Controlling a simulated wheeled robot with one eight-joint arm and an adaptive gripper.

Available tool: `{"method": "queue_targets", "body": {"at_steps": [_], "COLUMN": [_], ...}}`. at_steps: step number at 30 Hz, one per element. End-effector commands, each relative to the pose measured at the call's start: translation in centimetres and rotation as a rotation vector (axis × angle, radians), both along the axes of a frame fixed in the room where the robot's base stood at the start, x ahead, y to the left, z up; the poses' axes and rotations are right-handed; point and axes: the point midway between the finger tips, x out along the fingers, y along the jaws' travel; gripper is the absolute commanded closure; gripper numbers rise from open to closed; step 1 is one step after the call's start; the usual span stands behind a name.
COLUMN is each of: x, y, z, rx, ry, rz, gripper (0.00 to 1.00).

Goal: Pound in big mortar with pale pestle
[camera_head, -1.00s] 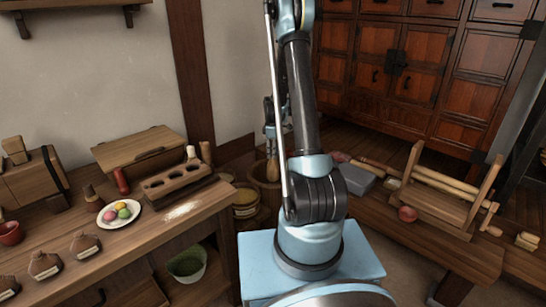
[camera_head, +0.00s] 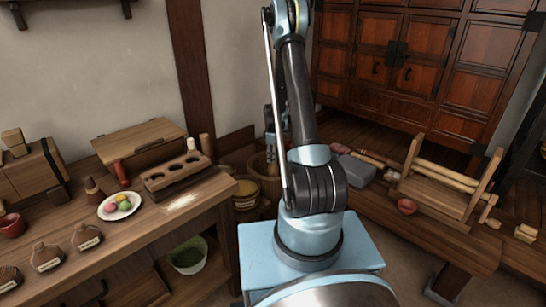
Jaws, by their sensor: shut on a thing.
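The big mortar (camera_head: 257,165) is a wooden tub on the floor behind my arm, beyond the right end of the left bench. My arm covers its right part. My gripper (camera_head: 270,142) is over the mortar, small and partly hidden by my own arm links. It is shut on the pale pestle (camera_head: 271,156), a tan wooden piece pointing down at the mortar's mouth. Only a little of the pestle shows. Whether its lower end touches the mortar's bottom is hidden.
A left bench (camera_head: 205,205) carries a holed wooden rack (camera_head: 177,175) and a plate of coloured balls (camera_head: 104,211). A low right bench (camera_head: 385,215) holds a wooden frame (camera_head: 440,195) and a grey block (camera_head: 356,170).

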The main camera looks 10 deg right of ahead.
Motion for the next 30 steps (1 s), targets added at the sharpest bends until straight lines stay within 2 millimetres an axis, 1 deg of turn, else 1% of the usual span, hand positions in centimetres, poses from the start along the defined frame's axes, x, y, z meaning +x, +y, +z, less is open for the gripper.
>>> {"method": "queue_targets", "body": {"at_steps": [8,11,14,24,27,30], "x": [0.0,0.0,0.0,0.0,0.0,0.0], "y": [0.0,0.0,0.0,0.0,0.0,0.0], "z": [-0.6,-0.4,0.5,5.8,6.9,7.4], "rx": [0.0,0.0,0.0,0.0,0.0,0.0], "ry": [0.0,0.0,0.0,0.0,0.0,0.0], "rz": [0.0,0.0,0.0,0.0,0.0,0.0], "gripper": [1.0,1.0,1.0,1.0,1.0,1.0]}}
